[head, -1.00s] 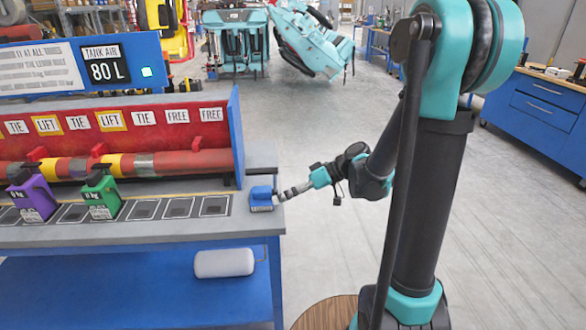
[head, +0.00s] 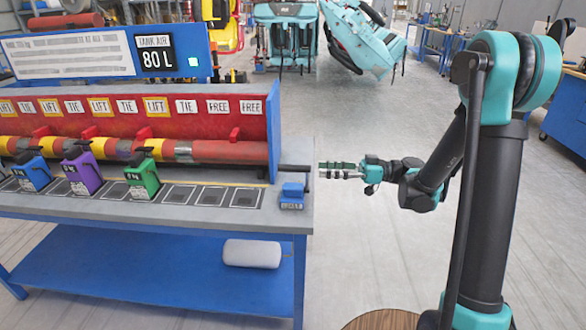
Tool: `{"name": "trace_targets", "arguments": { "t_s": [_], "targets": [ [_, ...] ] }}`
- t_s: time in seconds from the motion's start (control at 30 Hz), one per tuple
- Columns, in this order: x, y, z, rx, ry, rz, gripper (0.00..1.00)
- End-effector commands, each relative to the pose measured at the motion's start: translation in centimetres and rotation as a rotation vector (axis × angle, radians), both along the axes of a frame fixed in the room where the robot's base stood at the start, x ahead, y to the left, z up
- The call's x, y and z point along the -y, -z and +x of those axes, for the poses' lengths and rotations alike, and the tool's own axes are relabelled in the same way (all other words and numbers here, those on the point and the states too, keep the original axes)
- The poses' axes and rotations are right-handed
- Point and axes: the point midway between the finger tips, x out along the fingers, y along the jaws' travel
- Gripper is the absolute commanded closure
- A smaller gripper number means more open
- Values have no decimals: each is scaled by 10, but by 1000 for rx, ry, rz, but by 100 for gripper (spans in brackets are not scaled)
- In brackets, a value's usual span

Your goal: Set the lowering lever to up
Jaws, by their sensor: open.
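A small blue block (head: 292,196) with a pale label sits at the right end of the grey bench top. The label is too small to read surely. A dark bar (head: 294,168) lies roughly level just above and behind the block; it looks like the lever, but I cannot tell its set position. My gripper (head: 322,169) is open and empty, just right of the bar and past the bench's right edge. Its fingers point left at the bar's height. A small gap shows between fingertips and bar.
Blue (head: 31,174), purple (head: 82,174) and green (head: 143,179) units stand on bench pads, left of empty pads. A red rail with LIFT, TIE and FREE labels runs behind. A sign (head: 157,52) reads TANK AIR 80 L.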

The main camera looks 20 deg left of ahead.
Motion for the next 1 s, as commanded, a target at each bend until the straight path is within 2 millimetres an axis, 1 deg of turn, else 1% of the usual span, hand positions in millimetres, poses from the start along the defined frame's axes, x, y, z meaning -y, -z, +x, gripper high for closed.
{"name": "trace_targets", "arguments": {
  "t_s": [0.03, 0.3, 0.5, 0.7, 1.0],
  "targets": [
    [-11, 0, -4, 0, -5, 0, 59],
    [-62, 0, -16, -1, -4, -1, 59],
    [-91, 0, -23, -1, -2, -1, 59],
    [-104, 0, -25, -1, 0, -1, 59],
    [-105, 0, -26, -1, 1, -1, 59]
  ]
}}
